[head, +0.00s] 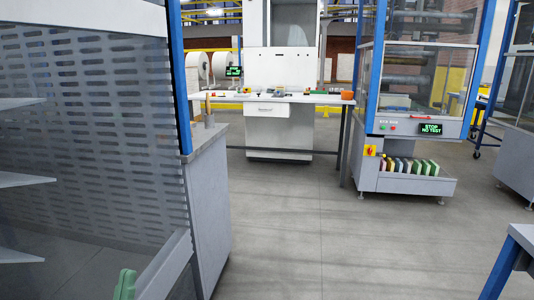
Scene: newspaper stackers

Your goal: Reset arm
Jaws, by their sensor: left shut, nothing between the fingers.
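The green fingertips of my left gripper (125,285) show at the bottom edge, left of centre. They are together with nothing visible between them; the rest of that gripper and its arm are below the picture. They appear in front of the lower part of a clear-panelled machine. My right gripper is not in view.
A grey machine with slotted panel (95,105) and blue post fills the left side. A white worktable (290,98) with small items stands ahead. A blue-framed machine (415,125) is at right. A blue-edged bench (518,245) enters at lower right. The grey floor (320,235) between is clear.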

